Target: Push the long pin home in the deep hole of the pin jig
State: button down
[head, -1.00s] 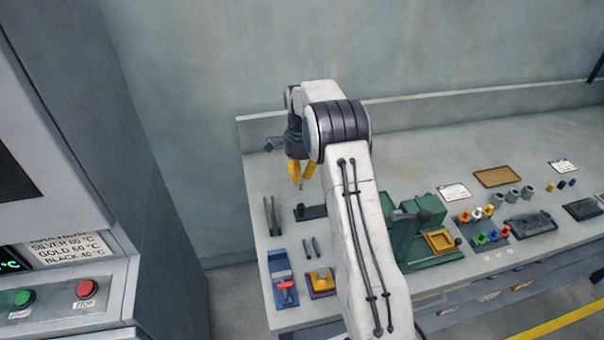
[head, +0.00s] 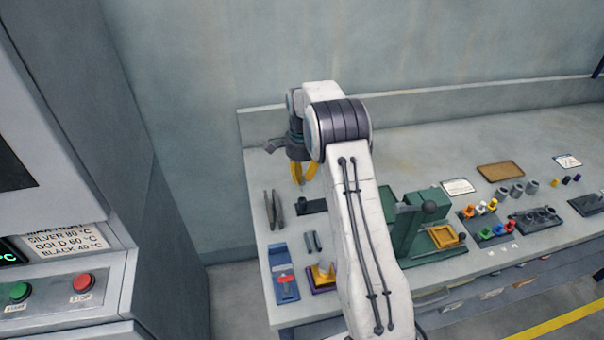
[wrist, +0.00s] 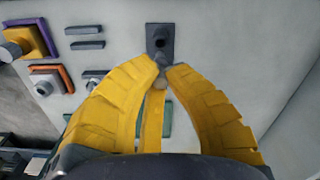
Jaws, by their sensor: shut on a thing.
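The pin jig (head: 311,207) is a small dark block on the left part of the bench, partly behind my arm. In the wrist view the jig (wrist: 160,30) lies just beyond my fingertips, with a dark hole showing in its top. My gripper (head: 303,183) is low over the bench beside the jig.
A blue fixture with a red part (head: 284,275) and a yellow piece on a purple base (head: 322,277) stand nearer. A green press (head: 408,225) stands right of my arm.

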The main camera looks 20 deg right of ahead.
aim_at(302, 175)
jog(key=shift+f+b, duration=0.7)
jog(key=shift+f, duration=0.55)
jog(key=shift+f+b, duration=1.5)
jog(key=shift+f, duration=0.75)
dwell(0.8)
jog(key=c, duration=1.3)
grip_release()
jog(key=shift+c, duration=0.2)
notch_tip(302, 175, up, 12)
jog(key=shift+r, duration=0.1)
